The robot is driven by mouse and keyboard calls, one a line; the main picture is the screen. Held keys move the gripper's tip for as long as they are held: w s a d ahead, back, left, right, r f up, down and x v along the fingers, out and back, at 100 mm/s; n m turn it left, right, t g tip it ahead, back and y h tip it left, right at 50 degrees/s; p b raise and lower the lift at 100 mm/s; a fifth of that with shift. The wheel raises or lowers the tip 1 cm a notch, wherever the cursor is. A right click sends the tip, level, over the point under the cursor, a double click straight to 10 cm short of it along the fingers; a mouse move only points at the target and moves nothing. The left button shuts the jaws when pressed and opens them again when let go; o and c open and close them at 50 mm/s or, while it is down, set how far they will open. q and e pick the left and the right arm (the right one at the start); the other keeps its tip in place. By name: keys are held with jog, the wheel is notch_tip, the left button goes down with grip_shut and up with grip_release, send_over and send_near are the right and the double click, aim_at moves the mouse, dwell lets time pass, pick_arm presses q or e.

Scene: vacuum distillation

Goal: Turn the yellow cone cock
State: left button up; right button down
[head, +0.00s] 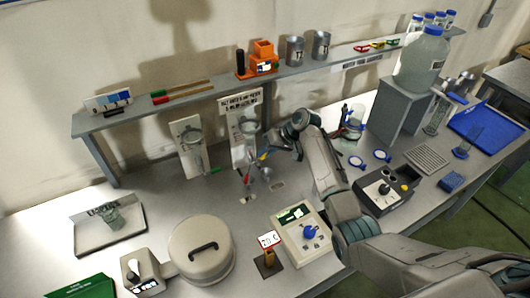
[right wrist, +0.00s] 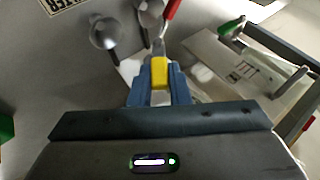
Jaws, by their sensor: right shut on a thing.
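The yellow cone cock (right wrist: 160,73) sits between the two blue fingertips of my right gripper (right wrist: 160,88) in the right wrist view. The gripper is shut on it. In the head view my right arm reaches in from the lower right, and the right gripper (head: 268,151) is at the glassware in front of the shelf. The cock is only a tiny yellow spot there (head: 262,157). A red handle (right wrist: 172,9) shows just beyond the cock in the right wrist view. My left gripper is not in view.
A labelled stand with glassware (head: 245,125) is close behind the gripper. A second glassware stand (head: 191,143) is left of it. A shelf (head: 215,95) runs behind. A round lidded vessel (head: 202,250) and a beige device (head: 301,235) stand in front. Bare bench lies left of the stands.

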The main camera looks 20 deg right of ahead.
jog(key=c, duration=1.4)
grip_release()
jog(key=shift+o, duration=0.2)
jog(key=shift+s+d+r+b, duration=0.15)
jog(key=shift+d+r+b, duration=0.2)
jog(key=shift+d, duration=0.05)
jog(key=b+v, duration=0.3)
jog(key=v, duration=0.6)
jog(key=shift+r+b, duration=0.3)
jog(key=shift+r, duration=0.05)
jog(key=shift+d, duration=0.15)
jog(key=shift+c, duration=0.7)
jog(key=shift+s+f, duration=0.1)
jog(key=shift+s, duration=0.05)
